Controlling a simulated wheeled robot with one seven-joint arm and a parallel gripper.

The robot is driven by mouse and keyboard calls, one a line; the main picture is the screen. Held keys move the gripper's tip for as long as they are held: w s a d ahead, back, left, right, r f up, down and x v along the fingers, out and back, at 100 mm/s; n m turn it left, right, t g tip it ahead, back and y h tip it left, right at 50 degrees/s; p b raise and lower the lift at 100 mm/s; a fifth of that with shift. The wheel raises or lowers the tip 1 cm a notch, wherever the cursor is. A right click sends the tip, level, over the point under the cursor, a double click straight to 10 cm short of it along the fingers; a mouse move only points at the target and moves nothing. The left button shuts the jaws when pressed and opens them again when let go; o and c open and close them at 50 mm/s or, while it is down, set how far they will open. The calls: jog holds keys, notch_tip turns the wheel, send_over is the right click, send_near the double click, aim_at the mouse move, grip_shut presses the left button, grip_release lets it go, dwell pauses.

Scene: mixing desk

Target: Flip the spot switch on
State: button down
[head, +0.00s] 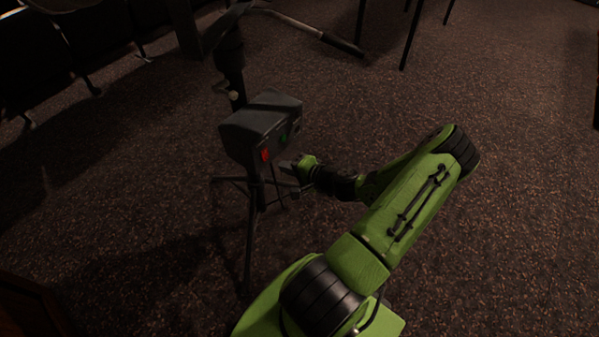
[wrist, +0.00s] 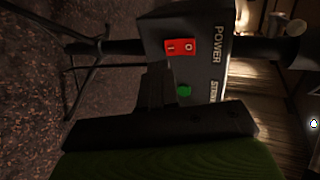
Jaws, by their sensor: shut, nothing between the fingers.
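The spot switch appears to be the red rocker (head: 265,155) on the dark control box (head: 252,128). It also shows in the wrist view (wrist: 181,47), marked I and O beside the word POWER. I cannot tell which side is pressed in. My gripper (head: 288,165) is shut and empty, just in front of the box's panel, to the right of and slightly below the red rocker in the head view. In the wrist view my dark fingers (wrist: 157,90) point toward the panel below the rocker. Contact with the panel cannot be made out.
A green round control (wrist: 184,91) sits on the same panel beside partly hidden lettering. The box is on a dark stand (head: 251,230) with thin spread legs. A long handle (head: 320,35) sticks out above it. Dark seats stand at the upper left. Carpet to the right is clear.

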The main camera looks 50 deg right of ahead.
aim_at(267, 159)
jog(key=x, duration=0.2)
jog(key=r+x, duration=0.1)
jog(key=x, duration=0.2)
jog(key=shift+w+b, duration=0.2)
jog(key=shift+b, duration=0.15)
jog(key=shift+w+f, duration=0.1)
jog(key=shift+w, duration=0.15)
jog(key=shift+r+p, duration=0.6)
jog(key=shift+r, duration=0.4)
